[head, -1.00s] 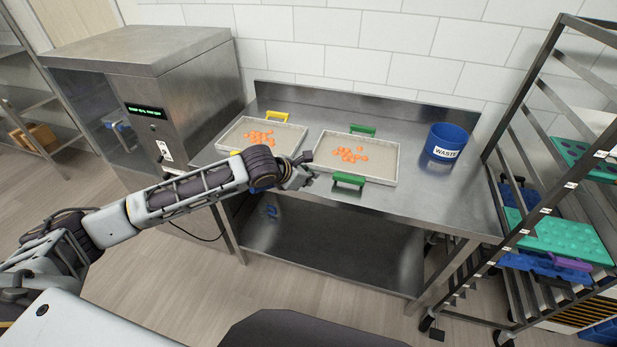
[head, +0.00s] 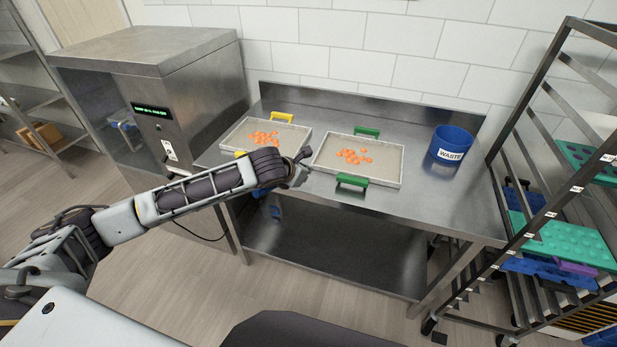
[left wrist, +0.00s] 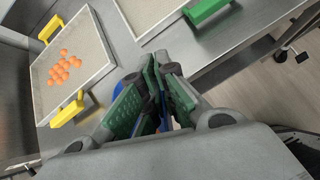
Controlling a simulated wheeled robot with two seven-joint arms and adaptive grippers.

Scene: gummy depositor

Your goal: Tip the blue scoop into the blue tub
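The blue tub (head: 452,143), labelled WASTE, stands upright at the right end of the steel table in the head view. My left gripper (head: 298,171) is at the table's front edge, in front of the gap between two trays and well left of the tub. In the left wrist view my left gripper (left wrist: 155,95) has its green-padded fingers close together on a narrow blue part, which looks like the blue scoop (left wrist: 165,119). Most of the scoop is hidden by the gripper, so its tilt and contents cannot be told. My right gripper is not in view.
A tray with yellow handles (head: 238,133) and a tray with green handles (head: 390,178) hold orange gummies on the steel table (head: 440,195). A steel machine (head: 185,95) stands at left. A rack (head: 530,120) with coloured moulds stands close right of the table.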

